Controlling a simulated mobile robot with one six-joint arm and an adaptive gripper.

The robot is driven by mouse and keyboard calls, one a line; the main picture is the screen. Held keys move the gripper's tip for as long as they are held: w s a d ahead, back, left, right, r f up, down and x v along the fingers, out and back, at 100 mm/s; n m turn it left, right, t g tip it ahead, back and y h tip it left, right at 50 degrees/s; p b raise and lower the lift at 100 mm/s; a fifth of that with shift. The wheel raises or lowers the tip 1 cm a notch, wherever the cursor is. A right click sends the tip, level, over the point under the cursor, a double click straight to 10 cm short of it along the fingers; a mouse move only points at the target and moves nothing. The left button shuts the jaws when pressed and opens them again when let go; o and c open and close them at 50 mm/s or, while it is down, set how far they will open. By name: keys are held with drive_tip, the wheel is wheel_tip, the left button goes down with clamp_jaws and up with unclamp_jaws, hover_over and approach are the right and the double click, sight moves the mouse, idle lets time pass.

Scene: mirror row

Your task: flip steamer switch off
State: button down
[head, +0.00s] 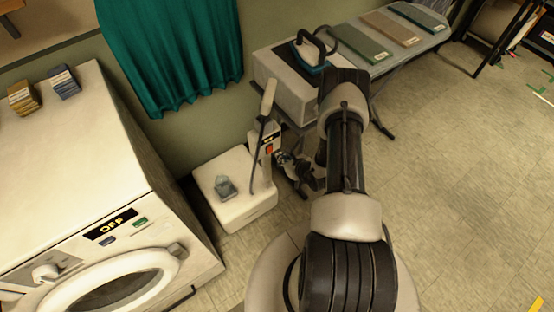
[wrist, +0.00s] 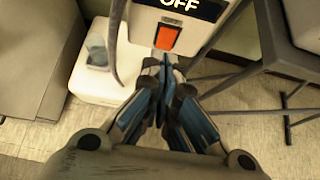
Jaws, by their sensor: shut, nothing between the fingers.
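The steamer has a pale base (head: 250,213) on the floor and an upright body (head: 262,178) at its right side. Its orange-red switch (head: 269,150) sits on the front face of that body. In the wrist view the switch (wrist: 166,37) is large, under a dark display (wrist: 182,6) reading OFF. My gripper (head: 281,158) is shut and empty, close in front of the body. In the wrist view its fingertips (wrist: 163,64) lie just below the switch; I cannot tell whether they touch the steamer.
A washing machine (head: 85,150) with an OFF display stands at the left. A clear water tank (head: 225,186) sits on the steamer base, and a hose and wand (head: 267,100) rise beside the body. An ironing board (head: 345,68) with an iron (head: 310,52) is behind my arm. Floor at right is open.

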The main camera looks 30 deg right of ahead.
drive_tip(key=s+r+p, duration=0.2)
drive_tip(key=s+r, duration=0.2)
drive_tip(key=r, duration=0.2)
drive_tip(key=shift+d, duration=0.45)
drive_tip(key=shift+r, duration=0.1)
